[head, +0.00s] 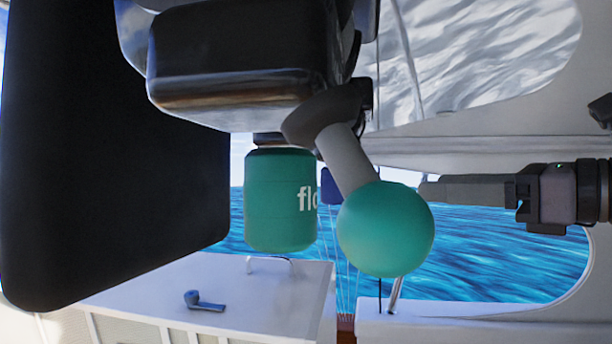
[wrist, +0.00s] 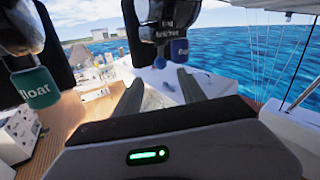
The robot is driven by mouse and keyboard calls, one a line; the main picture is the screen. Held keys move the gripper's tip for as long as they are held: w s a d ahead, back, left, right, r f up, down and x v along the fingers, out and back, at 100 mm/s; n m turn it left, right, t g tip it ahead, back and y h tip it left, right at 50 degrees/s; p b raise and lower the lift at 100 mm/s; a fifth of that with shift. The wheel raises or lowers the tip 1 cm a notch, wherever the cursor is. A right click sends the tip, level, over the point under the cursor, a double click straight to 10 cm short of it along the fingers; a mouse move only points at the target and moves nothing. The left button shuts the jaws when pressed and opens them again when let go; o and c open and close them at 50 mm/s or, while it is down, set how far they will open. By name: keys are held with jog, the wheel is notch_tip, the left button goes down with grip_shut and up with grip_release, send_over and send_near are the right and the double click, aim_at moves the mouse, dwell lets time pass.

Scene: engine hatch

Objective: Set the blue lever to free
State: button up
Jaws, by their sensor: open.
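In the head view a small blue piece (head: 331,186), which looks like the blue lever, shows between a green cylinder and a grey stem, mostly hidden by them. In the wrist view a blue grip (wrist: 178,53) hangs under a dark housing with white lettering too small to read. My gripper (wrist: 157,82) is open and empty, with its two grey fingers below the blue grip and apart from it. In the head view my gripper (head: 428,190) comes in from the right, fingers pointing left toward the blue piece. Which position the lever is in cannot be told.
A green cylinder (head: 280,200) with partly hidden white lettering and a teal ball (head: 385,229) on a grey stem hang in front. The green one also shows at left in the wrist view (wrist: 35,88).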

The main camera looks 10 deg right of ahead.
jog(key=p+x, duration=0.2)
jog(key=x, duration=1)
jog(key=shift+a, duration=0.1)
grip_shut()
